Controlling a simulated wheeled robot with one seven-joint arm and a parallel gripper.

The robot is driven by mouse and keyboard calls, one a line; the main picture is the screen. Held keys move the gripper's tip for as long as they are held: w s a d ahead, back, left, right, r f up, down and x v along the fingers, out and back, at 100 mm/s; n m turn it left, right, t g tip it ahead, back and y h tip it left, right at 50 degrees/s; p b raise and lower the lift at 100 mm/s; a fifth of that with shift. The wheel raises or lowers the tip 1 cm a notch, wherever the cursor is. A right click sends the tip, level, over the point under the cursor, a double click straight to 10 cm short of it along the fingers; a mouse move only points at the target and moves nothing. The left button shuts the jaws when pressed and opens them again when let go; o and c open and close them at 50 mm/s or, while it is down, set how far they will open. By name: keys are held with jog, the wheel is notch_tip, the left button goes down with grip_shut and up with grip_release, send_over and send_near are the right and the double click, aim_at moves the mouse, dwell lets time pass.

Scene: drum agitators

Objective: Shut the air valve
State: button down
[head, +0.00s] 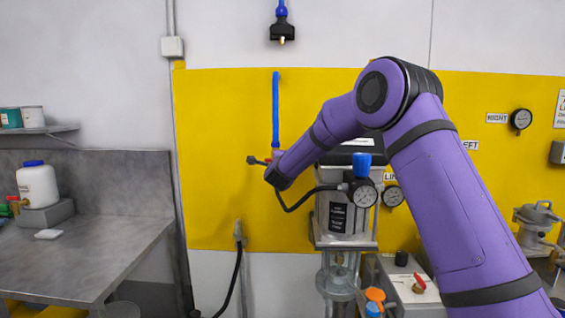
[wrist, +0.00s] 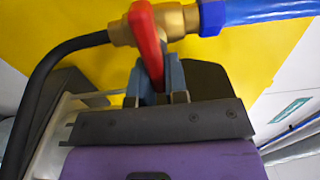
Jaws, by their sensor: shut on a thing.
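The air valve (wrist: 180,20) is a brass body with a red lever handle (wrist: 148,40), seen close up in the wrist view. A blue air line (wrist: 265,9) joins its right end, and a black hose (wrist: 62,58) joins its left side. The red lever points down toward my gripper, appearing across the line of the brass body. My gripper (wrist: 158,82) is shut on the lever, with a finger on each side of it. In the head view the blue line (head: 275,110) runs down to the valve, which is mostly hidden behind my purple arm.
A pump unit with a gauge (head: 364,196) and a blue knob (head: 361,165) stands right of the valve. A black hose (head: 297,203) curves between them. The yellow panel (head: 220,130) left of the valve is mostly clear. A grey bench (head: 95,255) stands at left.

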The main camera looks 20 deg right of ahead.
jog(key=shift+f, duration=0.15)
jog(key=c, duration=1.1)
grip_release()
jog(key=shift+c, duration=0.2)
jog(key=v, duration=1.1)
jog(key=shift+w, duration=0.1)
